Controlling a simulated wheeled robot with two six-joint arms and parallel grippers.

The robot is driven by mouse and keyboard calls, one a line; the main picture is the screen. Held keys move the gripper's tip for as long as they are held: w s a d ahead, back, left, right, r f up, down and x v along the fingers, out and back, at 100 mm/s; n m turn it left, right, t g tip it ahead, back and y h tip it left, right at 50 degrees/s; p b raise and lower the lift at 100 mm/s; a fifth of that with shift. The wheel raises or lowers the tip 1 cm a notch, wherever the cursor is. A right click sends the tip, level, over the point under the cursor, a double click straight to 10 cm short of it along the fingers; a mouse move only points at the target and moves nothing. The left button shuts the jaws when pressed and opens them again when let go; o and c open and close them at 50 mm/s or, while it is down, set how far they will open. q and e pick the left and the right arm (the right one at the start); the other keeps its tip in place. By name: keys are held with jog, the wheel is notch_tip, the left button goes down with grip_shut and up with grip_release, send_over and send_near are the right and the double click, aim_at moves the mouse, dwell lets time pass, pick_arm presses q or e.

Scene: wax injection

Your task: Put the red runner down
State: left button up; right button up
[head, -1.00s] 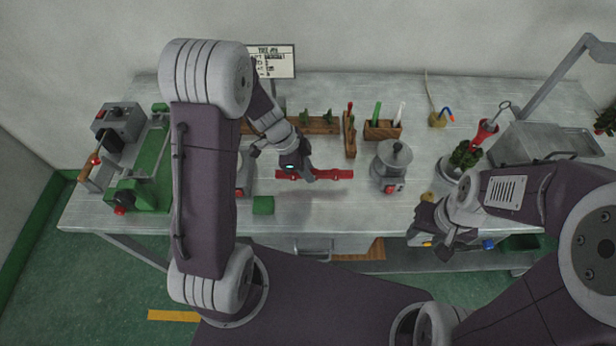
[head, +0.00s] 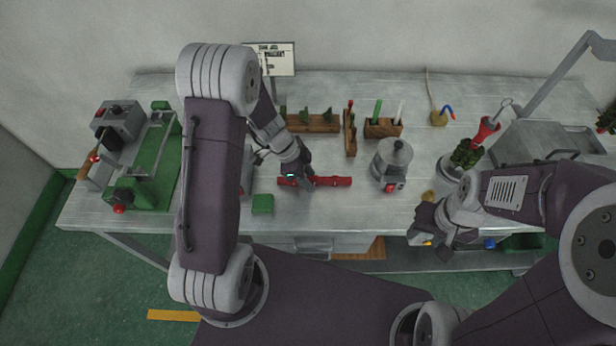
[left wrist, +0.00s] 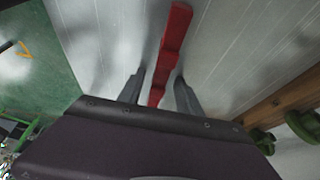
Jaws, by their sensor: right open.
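The red runner (head: 332,182) is a long red bar lying level at the tabletop, front middle of the bench. My left gripper (head: 301,182) is over its left part. In the left wrist view the runner (left wrist: 172,42) runs between the two fingers of my left gripper (left wrist: 160,86), with a narrow gap on each side, so the gripper looks open around it. The runner's near end is hidden by the gripper body. My right gripper (head: 428,238) is open and empty near the bench's front edge.
A green block (head: 263,204) lies left of the runner. A grey pot (head: 393,160) stands to its right. Wooden racks (head: 322,124) stand behind it. A green-based machine (head: 150,165) is at the far left. Bare bench lies in front of the runner.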

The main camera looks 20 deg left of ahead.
pick_arm(q)
jog(key=shift+r+p, duration=0.45)
jog(key=shift+p, duration=0.05)
jog(key=v, duration=1.2)
jog(key=s+f+n+y, duration=0.2)
jog(key=s+n+y, duration=0.2)
jog(key=s+n, duration=0.7)
jog(key=shift+s+n+p, duration=0.25)
jog(key=shift+n+p, duration=0.1)
jog(key=shift+n, duration=1.65)
jog(key=shift+d, duration=0.1)
